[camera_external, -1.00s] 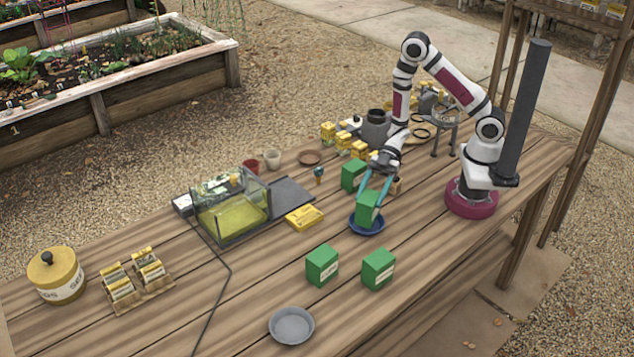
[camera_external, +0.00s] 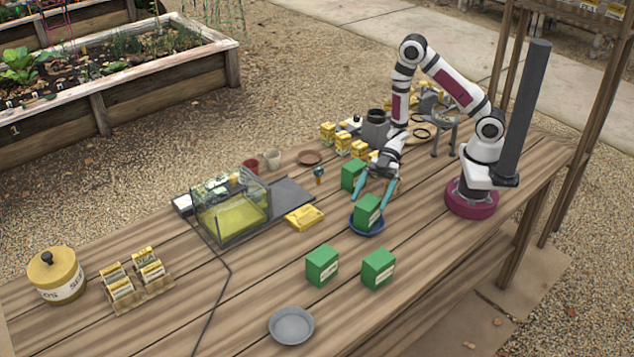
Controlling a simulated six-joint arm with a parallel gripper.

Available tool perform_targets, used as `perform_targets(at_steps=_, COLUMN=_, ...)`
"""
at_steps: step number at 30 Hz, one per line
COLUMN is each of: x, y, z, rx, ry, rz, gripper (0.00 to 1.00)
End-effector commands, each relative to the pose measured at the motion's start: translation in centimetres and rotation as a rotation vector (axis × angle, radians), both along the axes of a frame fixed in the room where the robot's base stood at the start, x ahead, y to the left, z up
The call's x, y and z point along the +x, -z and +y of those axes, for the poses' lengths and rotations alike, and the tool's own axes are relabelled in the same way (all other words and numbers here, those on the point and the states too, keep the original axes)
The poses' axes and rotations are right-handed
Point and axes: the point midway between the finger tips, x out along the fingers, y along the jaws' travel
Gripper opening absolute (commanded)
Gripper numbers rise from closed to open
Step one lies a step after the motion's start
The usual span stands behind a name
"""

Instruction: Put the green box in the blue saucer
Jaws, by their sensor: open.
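A green box (camera_external: 367,211) stands in the blue saucer (camera_external: 367,231) near the middle right of the table. My gripper (camera_external: 371,201) is open around this box, with a teal finger on each side and gaps between fingers and box. Another green box (camera_external: 352,176) stands behind it, close to the left finger. Two more green boxes (camera_external: 321,265) and (camera_external: 378,269) stand on bare wood in front of the saucer.
A grey dish (camera_external: 291,326) lies at the front. A glass tank (camera_external: 232,207) and a yellow packet (camera_external: 304,217) are to the left. A yellow jar (camera_external: 56,274) and a seed-packet tray (camera_external: 144,291) stand far left. Yellow packets and a dark canister (camera_external: 376,129) are behind.

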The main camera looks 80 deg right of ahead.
Motion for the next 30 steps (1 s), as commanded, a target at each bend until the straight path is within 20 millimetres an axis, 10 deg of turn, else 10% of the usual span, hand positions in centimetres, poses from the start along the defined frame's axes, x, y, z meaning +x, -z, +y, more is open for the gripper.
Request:
perform_targets(at_steps=20, x=-3.4, y=-5.5, z=-10.5, rx=-0.036, ry=0.031, rz=0.000, gripper=0.92)
perform_targets(at_steps=26, x=5.0, y=-7.4, z=-19.5, rx=-0.520, ry=0.645, rz=0.068, gripper=0.92)
perform_targets(at_steps=30, x=0.1, y=-12.1, z=-24.1, rx=-0.651, ry=1.203, rz=0.354, gripper=0.92)
